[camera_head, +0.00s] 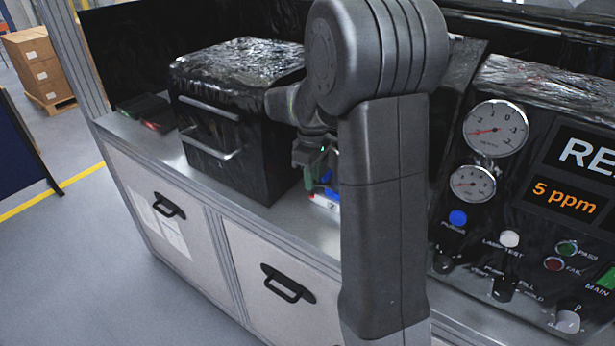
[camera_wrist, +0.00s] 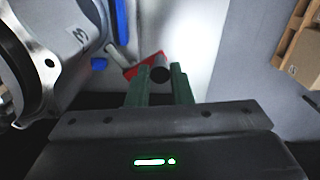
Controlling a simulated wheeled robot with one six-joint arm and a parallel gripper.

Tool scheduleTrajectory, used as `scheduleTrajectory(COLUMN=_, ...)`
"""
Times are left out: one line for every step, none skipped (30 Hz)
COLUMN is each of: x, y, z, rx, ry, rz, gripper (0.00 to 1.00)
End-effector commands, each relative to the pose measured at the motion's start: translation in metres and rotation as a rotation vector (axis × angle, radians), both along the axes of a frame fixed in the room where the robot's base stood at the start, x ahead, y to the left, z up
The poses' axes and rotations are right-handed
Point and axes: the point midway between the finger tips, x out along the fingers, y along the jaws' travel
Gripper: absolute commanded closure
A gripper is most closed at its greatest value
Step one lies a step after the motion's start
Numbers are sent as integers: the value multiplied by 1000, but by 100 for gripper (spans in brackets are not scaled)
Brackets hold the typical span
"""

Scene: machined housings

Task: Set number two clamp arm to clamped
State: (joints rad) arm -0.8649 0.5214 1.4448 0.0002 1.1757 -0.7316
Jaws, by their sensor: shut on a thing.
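My gripper (camera_wrist: 160,85) has green fingers closed on either side of a dark round knob (camera_wrist: 160,74). The knob sits at the end of a red clamp arm (camera_wrist: 139,67), which slants up to the left to a grey pin in the wrist view. In the head view my gripper (camera_head: 314,172) is low beside the black box, mostly behind my own arm. A small white block (camera_head: 325,203) with blue and red parts shows just below it and seems to carry a number, too small to read surely. The clamp's far end is hidden.
A machined round housing (camera_wrist: 22,65) marked 3 is close on the left in the wrist view, with a blue bar (camera_wrist: 122,22) near it. A black box with handles (camera_head: 235,125) stands left of my gripper. A gauge panel (camera_head: 480,200) stands on the right.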

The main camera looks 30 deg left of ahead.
Motion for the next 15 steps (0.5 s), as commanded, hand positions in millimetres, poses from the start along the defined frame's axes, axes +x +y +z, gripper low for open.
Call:
scheduleTrajectory(x=2, y=-1, z=1, rx=2, ry=-2, rz=31, gripper=100)
scheduleTrajectory(x=2, y=-2, z=1, rx=2, ry=-2, rz=50, gripper=100)
scheduleTrajectory(x=3, y=-3, z=1, rx=2, ry=-2, rz=74, gripper=100)
scheduleTrajectory(x=3, y=-4, z=1, rx=2, ry=-3, rz=92, gripper=100)
scheduleTrajectory(x=4, y=-5, z=1, rx=2, ry=-3, rz=106, gripper=100)
scheduleTrajectory(x=4, y=-5, z=1, rx=2, ry=-3, rz=126, gripper=100)
scheduleTrajectory(x=5, y=-6, z=1, rx=2, ry=-3, rz=139, gripper=100)
scheduleTrajectory(x=5, y=-6, z=1, rx=2, ry=-3, rz=151, gripper=100)
scheduleTrajectory(x=6, y=-7, z=1, rx=2, ry=-3, rz=165, gripper=100)
scheduleTrajectory(x=6, y=-7, z=1, rx=2, ry=-3, rz=175, gripper=100)
scheduleTrajectory(x=6, y=-8, z=1, rx=2, ry=-3, rz=183, gripper=100)
scheduleTrajectory(x=7, y=-8, z=1, rx=2, ry=-3, rz=192, gripper=100)
scheduleTrajectory(x=7, y=-8, z=1, rx=2, ry=-3, rz=199, gripper=100)
scheduleTrajectory(x=7, y=-8, z=1, rx=1, ry=-3, rz=205, gripper=100)
scheduleTrajectory(x=7, y=-9, z=1, rx=2, ry=-3, rz=210, gripper=100)
